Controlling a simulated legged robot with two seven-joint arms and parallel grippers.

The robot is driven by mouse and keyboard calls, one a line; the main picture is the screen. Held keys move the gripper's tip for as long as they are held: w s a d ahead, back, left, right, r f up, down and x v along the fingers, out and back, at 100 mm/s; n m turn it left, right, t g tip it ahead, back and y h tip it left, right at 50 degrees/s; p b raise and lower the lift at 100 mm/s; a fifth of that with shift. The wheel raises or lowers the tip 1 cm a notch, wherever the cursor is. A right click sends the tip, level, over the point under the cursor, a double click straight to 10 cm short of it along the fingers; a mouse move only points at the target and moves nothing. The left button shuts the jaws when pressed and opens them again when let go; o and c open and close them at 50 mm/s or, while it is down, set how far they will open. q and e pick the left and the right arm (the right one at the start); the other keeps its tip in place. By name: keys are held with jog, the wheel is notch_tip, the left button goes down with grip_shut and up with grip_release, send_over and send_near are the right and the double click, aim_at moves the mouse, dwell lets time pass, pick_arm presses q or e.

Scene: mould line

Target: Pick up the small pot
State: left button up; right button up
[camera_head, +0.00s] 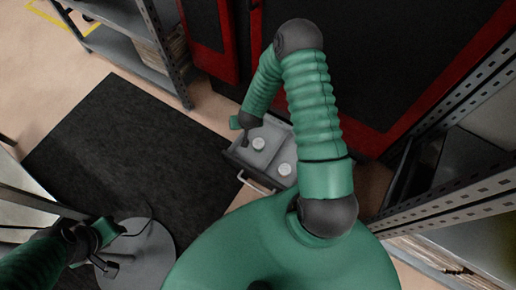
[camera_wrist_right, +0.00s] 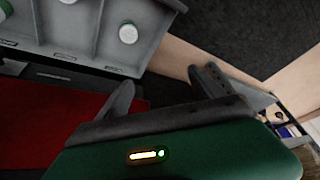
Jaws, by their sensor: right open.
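A grey drawer (camera_head: 262,158) stands open in the head view, with compartments inside. Two small pots with round white tops sit in it, one farther back (camera_head: 258,143) and one nearer and to the right (camera_head: 284,169). I cannot tell which is the small pot. My right gripper (camera_head: 246,137) is at the drawer's left side; in the wrist view (camera_wrist_right: 163,92) its fingers are apart and empty. My left gripper (camera_head: 106,262) is at lower left, its jaws unclear.
A dark mat (camera_head: 120,140) covers the floor left of the drawer. A grey round plate (camera_head: 140,255) is below my left gripper. Metal shelving stands at the top left (camera_head: 165,60) and right (camera_head: 455,200). A black and red machine (camera_head: 400,60) rises behind the drawer.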

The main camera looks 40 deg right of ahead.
jog(key=d+f+m+b, duration=0.1)
jog(key=d+f+b, duration=0.1)
jog(key=f, duration=0.6)
jog(key=s+d+f+g+b, duration=0.1)
jog(key=d+f+b, duration=0.1)
jog(key=f+b, duration=0.3)
jog(key=d+f+m+h+b, duration=0.1)
jog(key=d+f+b, duration=0.2)
jog(key=f, duration=1)
jog(key=shift+s+m+g+b, duration=0.3)
jog(key=shift+s+b, duration=0.05)
jog(key=shift+b, duration=0.25)
jog(key=shift+w+f, duration=0.15)
jog(key=shift+f, duration=0.1)
jog(key=b+x, duration=0.4)
jog(key=b, duration=0.1)
jog(key=shift+w+f, duration=0.25)
jog(key=shift+f, duration=0.15)
jog(key=shift+w+f, duration=0.15)
jog(key=shift+f, duration=0.05)
jog(key=shift+d+r, duration=0.1)
jog(key=shift+r, duration=0.05)
pick_arm(q)
jog(key=s+x, duration=0.2)
jog(key=x, duration=0.7)
jog(key=s+f+x, duration=0.1)
jog(key=s+x, duration=0.1)
jog(key=x, duration=0.8)
pick_arm(e)
jog(key=c, duration=1.5)
